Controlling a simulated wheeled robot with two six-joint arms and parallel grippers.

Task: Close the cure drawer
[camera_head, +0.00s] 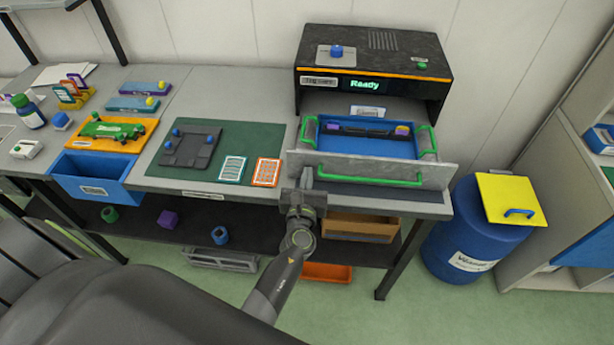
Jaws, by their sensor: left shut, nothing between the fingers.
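The cure drawer (440,178) is pulled out toward me from the dark curing machine (440,68), whose screen reads "Ready". Its grey front panel carries a long green handle (368,177). Inside the drawer is a blue tray (366,147) with green side handles, holding a dark bar with a purple piece. My left gripper (305,182) is shut and empty. It is at the lower left end of the drawer front, left of the green handle; I cannot tell whether it touches the panel. My right gripper is not in view.
A green mat (258,138) with a grey fixture and two cards lies left of the drawer. An open blue drawer (95,180) juts out at the left. A blue barrel (470,235) with a yellow lid stands right of the bench.

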